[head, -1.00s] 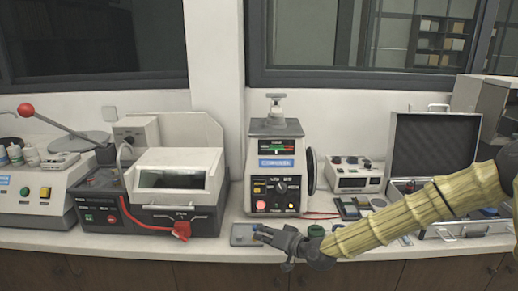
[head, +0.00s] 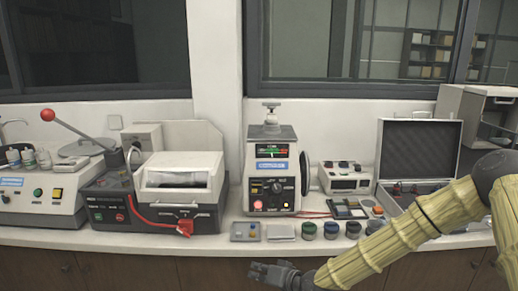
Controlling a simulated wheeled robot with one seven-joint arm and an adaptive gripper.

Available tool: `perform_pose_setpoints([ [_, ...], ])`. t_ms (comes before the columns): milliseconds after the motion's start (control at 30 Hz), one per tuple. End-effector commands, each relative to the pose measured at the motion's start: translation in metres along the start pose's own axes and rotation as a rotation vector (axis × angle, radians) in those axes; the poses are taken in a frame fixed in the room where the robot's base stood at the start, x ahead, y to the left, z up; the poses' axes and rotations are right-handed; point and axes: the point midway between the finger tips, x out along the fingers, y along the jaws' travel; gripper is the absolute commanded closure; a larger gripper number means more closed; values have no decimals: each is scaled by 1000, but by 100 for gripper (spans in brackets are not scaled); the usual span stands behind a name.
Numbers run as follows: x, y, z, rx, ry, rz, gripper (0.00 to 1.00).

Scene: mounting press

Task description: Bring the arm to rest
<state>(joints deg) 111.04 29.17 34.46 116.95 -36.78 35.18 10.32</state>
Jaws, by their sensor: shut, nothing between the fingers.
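My arm wears a yellowish ribbed sleeve and reaches in from the right of the head view. My gripper (head: 262,272) is shut and empty. It hangs in front of the bench's front edge, below the bench top, apart from everything on it. The mounting press (head: 274,172) stands upright on the bench behind it, with a dial gauge, a knob and lit buttons on its front.
On the bench (head: 150,240) near its front edge lie a small grey tray (head: 245,232), a pale flat block (head: 281,231) and several lidded jars (head: 331,230). A cutting machine (head: 165,185) stands left, an open case (head: 415,165) right. The space before the cabinets is clear.

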Motion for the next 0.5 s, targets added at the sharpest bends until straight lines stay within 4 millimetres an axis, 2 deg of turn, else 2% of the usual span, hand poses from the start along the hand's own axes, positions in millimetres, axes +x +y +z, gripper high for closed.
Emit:
perform_pose_setpoints([
  [167,-6,18,50,24,-73,53,100],
  [267,-14,32,88,40,-128,98,100],
  [367,-29,51,138,60,-202,162,100],
  [500,-60,79,207,83,-311,267,100],
])
